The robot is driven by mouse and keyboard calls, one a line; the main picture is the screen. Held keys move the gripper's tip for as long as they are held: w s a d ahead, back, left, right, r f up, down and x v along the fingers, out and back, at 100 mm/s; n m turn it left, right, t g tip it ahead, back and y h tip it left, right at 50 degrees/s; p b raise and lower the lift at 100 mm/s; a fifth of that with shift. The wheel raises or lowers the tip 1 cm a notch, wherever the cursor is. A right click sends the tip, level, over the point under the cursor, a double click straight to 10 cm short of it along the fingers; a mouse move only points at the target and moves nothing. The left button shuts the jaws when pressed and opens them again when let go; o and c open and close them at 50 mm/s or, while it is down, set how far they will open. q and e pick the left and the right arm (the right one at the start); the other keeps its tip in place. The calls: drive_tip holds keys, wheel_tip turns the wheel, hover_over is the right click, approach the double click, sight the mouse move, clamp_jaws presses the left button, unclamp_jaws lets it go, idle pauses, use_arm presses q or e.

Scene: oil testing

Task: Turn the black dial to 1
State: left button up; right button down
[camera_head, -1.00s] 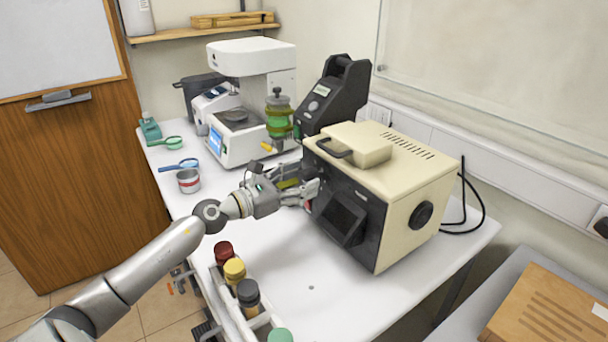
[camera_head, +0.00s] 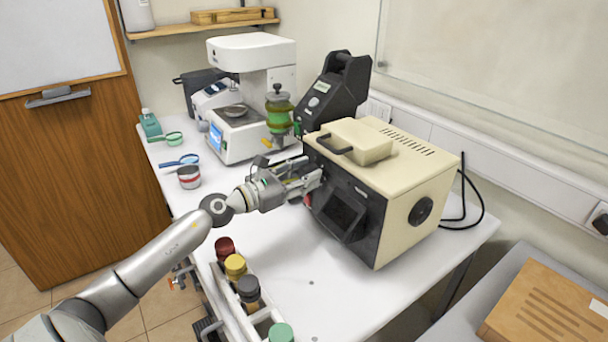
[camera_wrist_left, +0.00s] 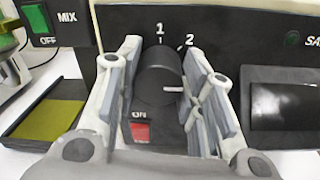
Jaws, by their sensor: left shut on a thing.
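The black dial (camera_wrist_left: 157,75) is on the black front panel of the cream box-shaped machine (camera_head: 410,175). In the left wrist view, the labels 1 and 2 stand above the dial, with 2 to the right. A white mark on the dial points right, below the 2, not at the 1. My left gripper (camera_head: 314,181) is at the panel's left part in the head view. Its fingers (camera_wrist_left: 160,65) are on both sides of the dial and shut on it. The dial is hidden by the gripper in the head view. My right gripper is not in view.
A red ON switch (camera_wrist_left: 140,132) is just below the dial. A black MIX device (camera_head: 335,92) stands behind the machine. Capped bottles (camera_head: 248,290) stand in a rack at the table's front. The table between is clear.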

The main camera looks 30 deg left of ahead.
use_arm(q)
drive_tip(key=shift+n+p, duration=0.35)
drive_tip(key=shift+n, duration=0.05)
drive_tip(key=shift+r+n+p, duration=0.1)
drive_tip(key=shift+n+p, duration=0.55)
drive_tip(key=shift+n, duration=0.35)
drive_tip(key=n+p, duration=0.3)
drive_tip(key=n, duration=0.2)
drive_tip(key=n+p, duration=0.2)
drive_tip(key=n, duration=0.2)
drive_tip(key=shift+a+n, duration=0.1)
drive_tip(key=shift+n, duration=0.3)
drive_tip(key=n+p, duration=0.2)
drive_tip(key=n, duration=0.3)
